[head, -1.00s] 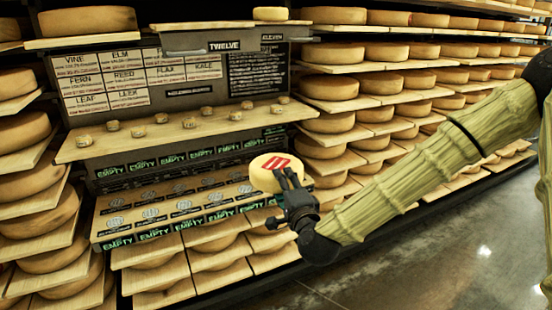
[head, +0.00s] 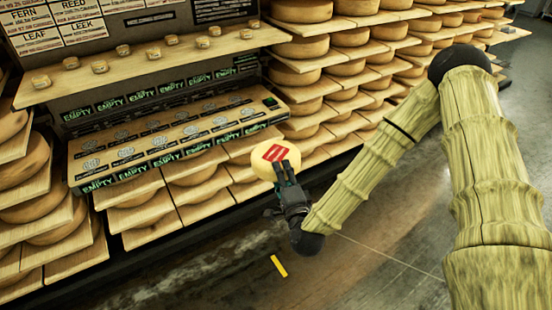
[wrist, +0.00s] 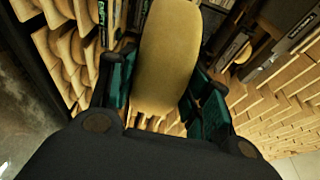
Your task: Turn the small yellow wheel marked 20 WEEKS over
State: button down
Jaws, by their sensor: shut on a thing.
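A small yellow wheel (head: 266,158) with a red label on its face shows in the head view. The writing on the label is too small to read. My gripper (head: 284,176) is shut on the wheel's near edge and holds it in the air in front of the shelves. In the wrist view, the wheel (wrist: 169,60) stands edge-on between my gripper's two green-padded fingers (wrist: 160,85). Its plain yellow rim faces the camera there, and the label does not show.
A stepped rack with EMPTY labels (head: 170,140) stands behind and left of the wheel. Above it, a wooden shelf (head: 140,65) carries several tiny wheels. Shelves of large cheese wheels (head: 300,80) line the wall. The floor (head: 380,260) is open in front, with a yellow strip (head: 279,266) on it.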

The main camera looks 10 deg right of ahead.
jog(key=shift+h, duration=0.3)
jog(key=f, duration=0.2)
jog(key=s+d+f, duration=0.1)
jog(key=f, duration=0.1)
jog(key=shift+s, duration=0.1)
